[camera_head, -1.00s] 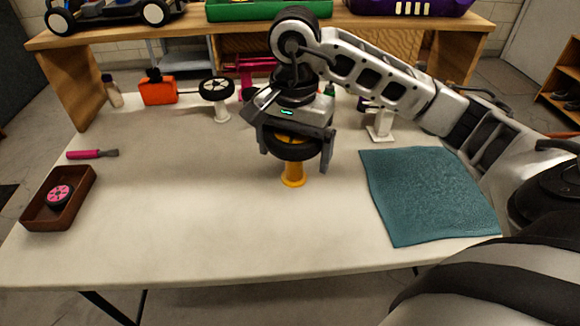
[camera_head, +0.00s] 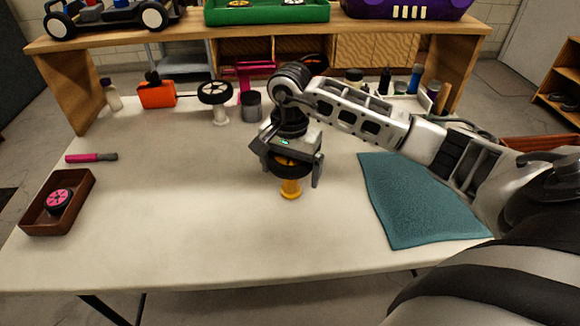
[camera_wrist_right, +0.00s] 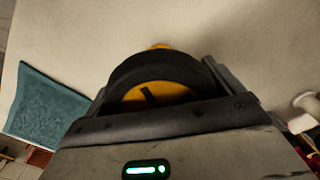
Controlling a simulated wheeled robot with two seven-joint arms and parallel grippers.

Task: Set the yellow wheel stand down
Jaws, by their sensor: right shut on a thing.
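The yellow wheel stand (camera_head: 290,190) is a yellow post with a flared foot, near the middle of the white table. A black wheel (camera_head: 288,167) sits at its top. In the right wrist view the wheel (camera_wrist_right: 165,68) shows its yellow hub (camera_wrist_right: 155,95), and a bit of yellow stand (camera_wrist_right: 160,46) shows past it. My right gripper (camera_head: 292,174) points down, shut with a finger on either side of the wheel. I cannot tell for sure whether the stand's foot touches the table. My left gripper is not in view.
A teal cloth (camera_head: 425,205) lies at right. A brown tray (camera_head: 40,217) with a pink-hubbed wheel and a pink-handled tool (camera_head: 90,157) are at left. A white stand with a wheel (camera_head: 215,97) and a dark grey cup (camera_head: 251,105) stand behind. The front middle of the table is clear.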

